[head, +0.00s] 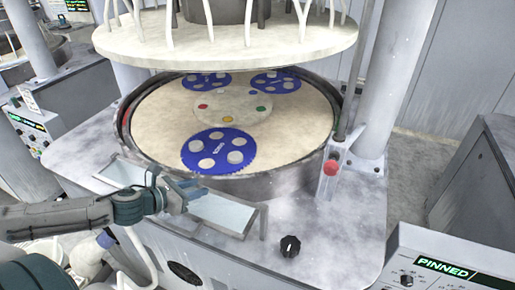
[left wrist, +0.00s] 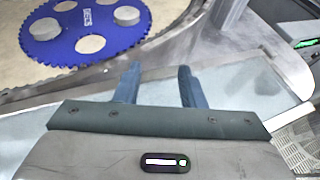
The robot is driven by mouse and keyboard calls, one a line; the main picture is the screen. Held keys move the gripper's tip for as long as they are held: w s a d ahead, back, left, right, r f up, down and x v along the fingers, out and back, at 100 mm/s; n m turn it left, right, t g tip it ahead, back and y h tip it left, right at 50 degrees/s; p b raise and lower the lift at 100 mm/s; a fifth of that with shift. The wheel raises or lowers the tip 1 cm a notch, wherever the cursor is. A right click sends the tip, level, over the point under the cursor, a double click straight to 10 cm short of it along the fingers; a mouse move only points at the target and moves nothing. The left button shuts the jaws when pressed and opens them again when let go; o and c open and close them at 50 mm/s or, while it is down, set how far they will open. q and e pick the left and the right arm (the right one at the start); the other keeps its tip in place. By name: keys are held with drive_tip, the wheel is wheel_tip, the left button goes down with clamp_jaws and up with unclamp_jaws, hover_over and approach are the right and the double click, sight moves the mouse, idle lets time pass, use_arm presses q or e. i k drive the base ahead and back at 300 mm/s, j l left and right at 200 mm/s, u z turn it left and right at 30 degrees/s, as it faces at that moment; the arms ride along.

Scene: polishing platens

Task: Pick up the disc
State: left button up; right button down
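Several pale grey discs sit in the holes of the front blue toothed carrier (head: 219,149), which lies on the beige round platen (head: 290,150). One disc (head: 236,157) is at the carrier's front right. The left wrist view shows the blue carrier (left wrist: 70,28) at upper left, with a disc (left wrist: 45,29), another disc (left wrist: 126,15) and an apparently empty hole. My left gripper (head: 202,188) is open and empty, outside the platen's rim and above the tray at the front. Its two fingers (left wrist: 159,70) are apart with nothing between them. My right gripper is in neither view.
A metal rim (head: 275,184) surrounds the platen. A large pale upper plate (head: 230,48) hangs over its back part. A shallow tray (head: 226,214) lies in front. A red button (head: 331,167) and a black knob (head: 290,246) are on the right. Two more blue carriers lie at the back.

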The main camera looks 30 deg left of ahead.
sight(234, 157)
drive_tip(key=i+j+z, duration=0.1)
drive_tip(key=j+z, duration=0.35)
drive_tip(key=j, duration=0.2)
drive_tip(key=k+j+z, duration=0.15)
drive_tip(key=j, duration=0.25)
drive_tip(key=k+j+z, duration=0.2)
drive_tip(key=j, duration=0.15)
drive_tip(key=k+j+z, duration=0.15)
drive_tip(key=j, duration=0.2)
drive_tip(key=i, duration=0.05)
